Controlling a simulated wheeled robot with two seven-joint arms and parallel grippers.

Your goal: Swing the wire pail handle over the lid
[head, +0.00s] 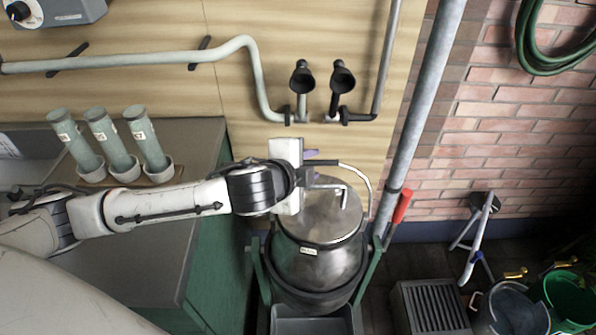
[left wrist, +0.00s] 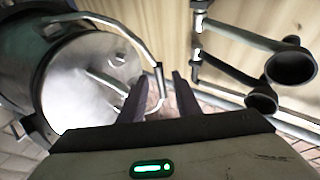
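The metal pail (head: 315,265) stands upright in a green frame, with a shiny round lid (head: 328,222) on top. Its thin wire handle (head: 368,186) arcs from beside my left gripper over the lid's far right side. My left gripper (head: 312,168) is above the lid's back left edge. In the left wrist view the lid (left wrist: 80,85) lies left of the fingers, and the wire handle (left wrist: 128,36) runs down to the gap between the fingertips (left wrist: 160,95). The fingers are apart; whether they touch the wire is unclear. My right gripper is not in view.
Two black funnel-shaped fittings (head: 322,77) stick out from the wall behind the pail. A red-gripped lever (head: 402,206) stands right of it. A counter (head: 165,230) with several grey tubes is at left. Buckets (head: 510,312) stand at lower right.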

